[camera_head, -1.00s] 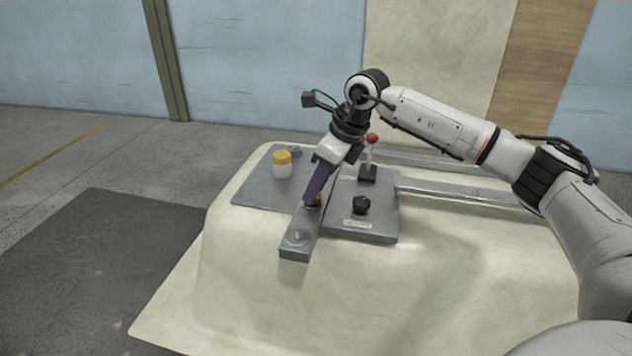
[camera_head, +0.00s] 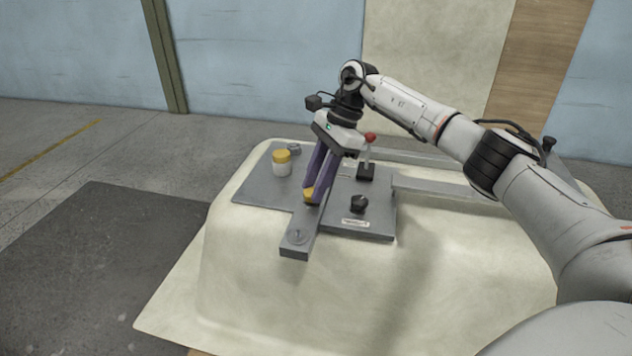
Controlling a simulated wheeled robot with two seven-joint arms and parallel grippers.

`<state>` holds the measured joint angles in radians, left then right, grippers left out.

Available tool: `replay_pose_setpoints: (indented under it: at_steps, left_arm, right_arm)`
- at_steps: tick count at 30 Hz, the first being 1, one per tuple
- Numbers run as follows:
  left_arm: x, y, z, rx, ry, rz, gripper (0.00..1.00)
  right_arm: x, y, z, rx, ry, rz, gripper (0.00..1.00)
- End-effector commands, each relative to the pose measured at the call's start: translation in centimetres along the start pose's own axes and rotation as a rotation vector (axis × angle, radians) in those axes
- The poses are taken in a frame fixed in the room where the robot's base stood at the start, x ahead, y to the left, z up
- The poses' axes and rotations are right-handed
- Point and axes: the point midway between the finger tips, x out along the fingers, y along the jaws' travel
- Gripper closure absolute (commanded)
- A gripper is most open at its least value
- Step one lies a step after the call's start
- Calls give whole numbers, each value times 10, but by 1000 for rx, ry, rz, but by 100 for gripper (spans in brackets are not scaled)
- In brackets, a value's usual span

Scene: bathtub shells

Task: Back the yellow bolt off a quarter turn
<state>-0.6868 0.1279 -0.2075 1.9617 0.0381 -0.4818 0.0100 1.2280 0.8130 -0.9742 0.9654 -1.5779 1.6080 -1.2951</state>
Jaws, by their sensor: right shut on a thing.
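The yellow bolt (camera_head: 309,194) sits on the grey bar that runs toward the front of the panel. My right gripper (camera_head: 313,198) comes down on it from above, with its two purple fingers on either side of it. The fingers are shut on the bolt and hide part of it. My left gripper is not in view.
The grey panel (camera_head: 262,188) lies on an upturned cream tub shell (camera_head: 240,260). A jar with a yellow lid (camera_head: 282,162) stands at the back left. A black knob (camera_head: 358,204) and a red-tipped lever (camera_head: 369,138) are to the right of my gripper. The grey bar's front end (camera_head: 297,238) is clear.

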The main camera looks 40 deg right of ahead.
Motion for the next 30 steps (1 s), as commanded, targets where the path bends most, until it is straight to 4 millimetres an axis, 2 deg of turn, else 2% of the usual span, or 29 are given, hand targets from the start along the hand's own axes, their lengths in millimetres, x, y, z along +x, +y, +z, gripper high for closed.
replay_pose_setpoints:
  at_steps: [9,24,25,27,30]
  left_arm:
    - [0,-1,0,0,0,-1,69]
    - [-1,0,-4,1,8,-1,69]
    - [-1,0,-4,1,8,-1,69]
    - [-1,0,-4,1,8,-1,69]
    - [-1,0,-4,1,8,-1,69]
  right_arm:
    - [-1,-2,0,-97,1,37,94]
    - [-1,-2,0,-111,2,42,94]
    - [-1,-2,0,-111,2,42,66]
    - [-1,-2,0,-111,2,42,55]
    - [-1,-2,0,-110,2,43,53]
